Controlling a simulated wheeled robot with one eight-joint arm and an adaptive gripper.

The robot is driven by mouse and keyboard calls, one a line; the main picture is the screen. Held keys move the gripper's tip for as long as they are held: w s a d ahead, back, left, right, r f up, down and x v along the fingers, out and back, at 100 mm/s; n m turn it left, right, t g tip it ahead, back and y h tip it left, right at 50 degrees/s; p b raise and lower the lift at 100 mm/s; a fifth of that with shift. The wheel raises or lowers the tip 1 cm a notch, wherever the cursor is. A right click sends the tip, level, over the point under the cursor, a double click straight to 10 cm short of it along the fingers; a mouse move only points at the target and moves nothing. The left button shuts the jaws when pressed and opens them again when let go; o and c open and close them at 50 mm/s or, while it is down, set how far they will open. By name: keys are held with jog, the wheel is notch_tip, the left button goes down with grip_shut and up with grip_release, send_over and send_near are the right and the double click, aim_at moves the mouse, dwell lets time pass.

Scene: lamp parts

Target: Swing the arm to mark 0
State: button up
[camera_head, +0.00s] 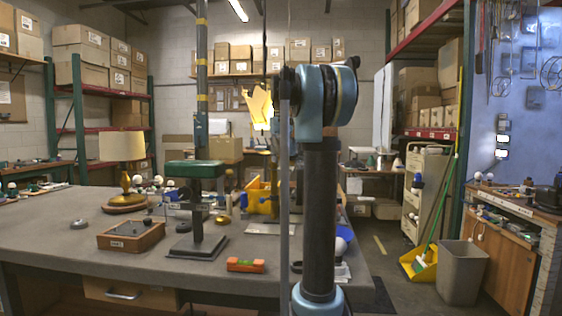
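No swinging arm with a readable mark 0 can be made out for certain. A stand with a green block on top (195,169) and a dark flat base (198,245) stands upright near the front of the grey workbench (60,235). A wooden box (131,235) with a dark top and a small label sits left of it; the label is too small to read. My own blue and dark arm rises right of centre and hides part of the bench behind it. My gripper does not show.
A lamp with a cream shade (122,147) stands at the left rear of the bench. A red-orange level (245,265) lies near the front edge. A grey bin (462,272), a yellow dustpan (419,264) and a wooden cabinet (503,258) stand at the right.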

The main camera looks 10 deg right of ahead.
jog(key=shift+f, duration=0.55)
grip_shut()
